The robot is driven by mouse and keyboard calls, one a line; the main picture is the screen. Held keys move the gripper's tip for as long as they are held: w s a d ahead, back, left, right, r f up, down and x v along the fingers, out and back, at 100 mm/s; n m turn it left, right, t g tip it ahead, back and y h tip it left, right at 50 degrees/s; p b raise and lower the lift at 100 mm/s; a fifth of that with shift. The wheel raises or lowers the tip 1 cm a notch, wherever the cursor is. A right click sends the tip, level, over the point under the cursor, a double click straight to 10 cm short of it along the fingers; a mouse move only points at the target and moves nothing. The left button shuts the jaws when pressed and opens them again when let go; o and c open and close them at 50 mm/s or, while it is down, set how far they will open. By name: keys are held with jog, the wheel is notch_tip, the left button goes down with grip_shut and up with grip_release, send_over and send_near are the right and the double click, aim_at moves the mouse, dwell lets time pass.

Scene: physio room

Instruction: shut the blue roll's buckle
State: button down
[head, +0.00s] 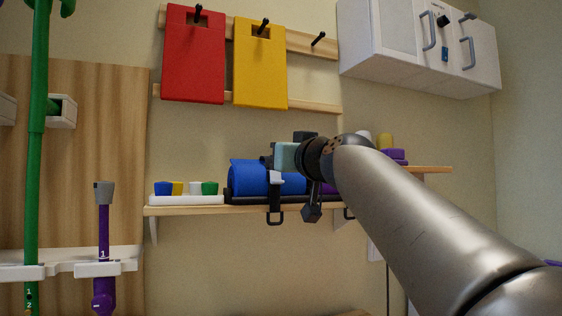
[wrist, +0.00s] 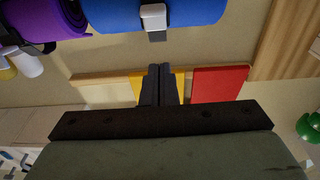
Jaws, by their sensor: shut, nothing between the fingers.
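The blue roll (head: 249,177) lies on the wall shelf, partly hidden behind my gripper and arm. A dark strap runs down its front with a white buckle (head: 276,177) on it and a black loop (head: 275,218) hanging below the shelf edge. In the wrist view the blue roll (wrist: 195,12) is at the top edge, with the white buckle (wrist: 153,15) on its strap. I cannot tell whether the buckle is open or shut. My gripper (head: 268,161) is at the roll, close above the buckle. In the wrist view its fingers (wrist: 160,72) are together and empty, apart from the buckle.
A white tray (head: 186,200) with several coloured pieces sits left on the shelf (head: 180,210). Red (head: 194,60) and yellow (head: 260,65) boards hang above. A purple roll (wrist: 45,22) lies beside the blue one. A white cabinet (head: 400,45) is upper right.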

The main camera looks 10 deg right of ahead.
jog(key=v, duration=0.7)
jog(key=shift+f+b, duration=0.25)
jog(key=shift+b, duration=0.15)
jog(key=shift+r, duration=0.1)
